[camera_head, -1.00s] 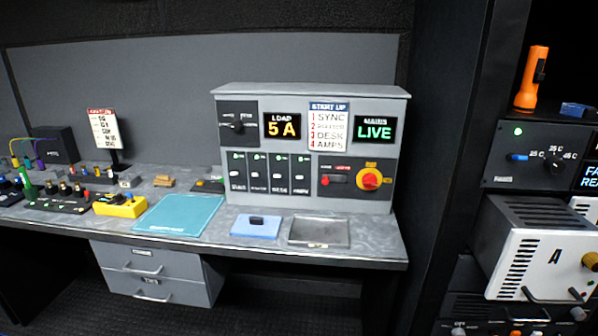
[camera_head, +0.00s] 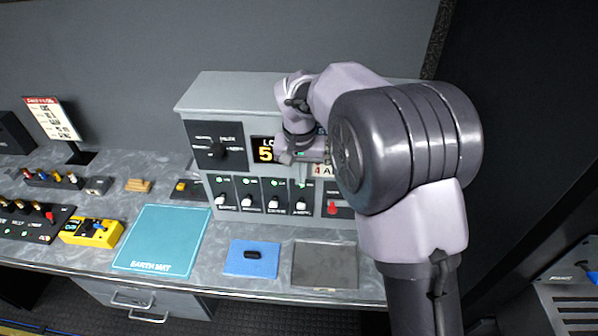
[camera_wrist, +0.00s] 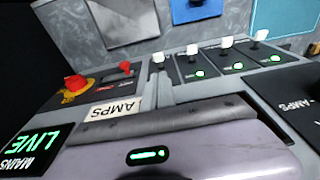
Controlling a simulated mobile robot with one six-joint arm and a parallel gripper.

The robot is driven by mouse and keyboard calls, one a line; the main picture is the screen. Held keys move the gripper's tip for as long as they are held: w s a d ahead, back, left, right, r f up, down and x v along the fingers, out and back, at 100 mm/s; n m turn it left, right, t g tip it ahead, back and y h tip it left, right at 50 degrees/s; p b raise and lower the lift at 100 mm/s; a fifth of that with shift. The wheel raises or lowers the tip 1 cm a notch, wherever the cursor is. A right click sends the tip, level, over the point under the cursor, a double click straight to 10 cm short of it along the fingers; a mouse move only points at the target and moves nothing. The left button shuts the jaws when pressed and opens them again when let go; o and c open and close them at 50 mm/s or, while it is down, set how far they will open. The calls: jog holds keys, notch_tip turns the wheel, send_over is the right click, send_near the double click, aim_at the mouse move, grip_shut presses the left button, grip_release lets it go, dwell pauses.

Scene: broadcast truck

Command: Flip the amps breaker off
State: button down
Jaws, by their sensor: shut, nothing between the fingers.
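The amps breaker (camera_head: 299,204) is the rightmost in a row of several breakers with white levers on the front of the grey console. Its label reads AMPS and a green lamp is lit above its lever. In the wrist view the picture is upside down, and its white lever (camera_wrist: 158,57) is the leftmost, with its lamp hidden behind my gripper. My gripper (camera_head: 303,172) is shut and empty, pointing down just above the amps breaker in front of the console. I cannot see it touching the lever.
A red switch (camera_head: 332,208) sits right beside the amps breaker; a red rotary knob (camera_wrist: 75,84) lies beyond it. The neighbouring breakers (camera_head: 273,203) stand close on the left. A blue pad (camera_head: 235,264) and a grey tray (camera_head: 325,268) lie on the desk below.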

aim_at(301, 205)
jog(key=f, duration=0.3)
jog(key=f+b, duration=0.1)
jog(key=f, duration=0.2)
jog(key=w+f+b, duration=0.1)
jog(key=f, duration=0.3)
jog(key=shift+d, duration=0.15)
jog(key=shift+s+b, duration=0.1)
jog(key=shift+b, duration=0.25)
